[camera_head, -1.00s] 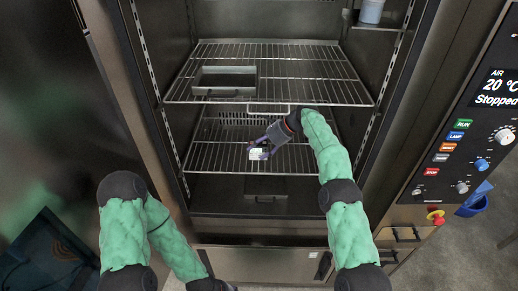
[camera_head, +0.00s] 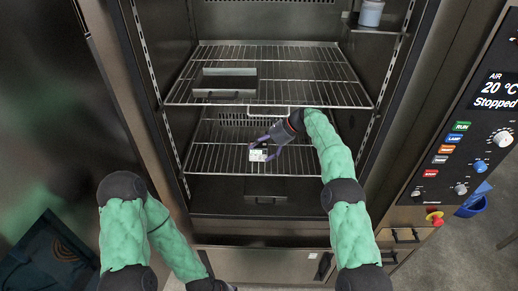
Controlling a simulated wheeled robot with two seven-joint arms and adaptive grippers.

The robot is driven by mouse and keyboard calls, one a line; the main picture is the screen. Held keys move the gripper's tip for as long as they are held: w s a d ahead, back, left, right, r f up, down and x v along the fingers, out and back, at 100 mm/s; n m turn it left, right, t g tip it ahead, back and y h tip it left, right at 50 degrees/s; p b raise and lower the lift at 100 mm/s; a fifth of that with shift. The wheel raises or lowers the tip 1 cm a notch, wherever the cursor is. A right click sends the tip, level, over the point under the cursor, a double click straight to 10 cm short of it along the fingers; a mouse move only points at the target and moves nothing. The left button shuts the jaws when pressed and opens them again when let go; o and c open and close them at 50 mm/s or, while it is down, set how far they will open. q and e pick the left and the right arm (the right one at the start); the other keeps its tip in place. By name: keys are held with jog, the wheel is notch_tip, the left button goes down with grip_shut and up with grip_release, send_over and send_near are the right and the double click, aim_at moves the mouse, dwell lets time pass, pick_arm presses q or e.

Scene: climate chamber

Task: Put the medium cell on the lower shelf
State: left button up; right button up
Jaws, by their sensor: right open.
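The medium cell, seen as a small white block with a little green (camera_head: 257,155), is at the lower wire shelf (camera_head: 215,160), near its front middle. It looks to rest on the shelf, though contact is hard to make out at this size. My right gripper (camera_head: 262,146) reaches into the chamber below the upper shelf, its purple-grey fingers open around or just above the cell.
The upper wire shelf (camera_head: 300,75) carries a grey metal tray (camera_head: 225,82) and sits close above my right forearm. A white jar (camera_head: 371,12) stands on a ledge at the upper right. The control panel (camera_head: 470,130) is right of the opening. The lower shelf's left side is bare.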

jog(key=d+p, duration=0.1)
jog(key=d, duration=1)
jog(key=shift+r+p, duration=0.1)
jog(key=shift+p, duration=0.2)
jog(key=shift+d, duration=0.45)
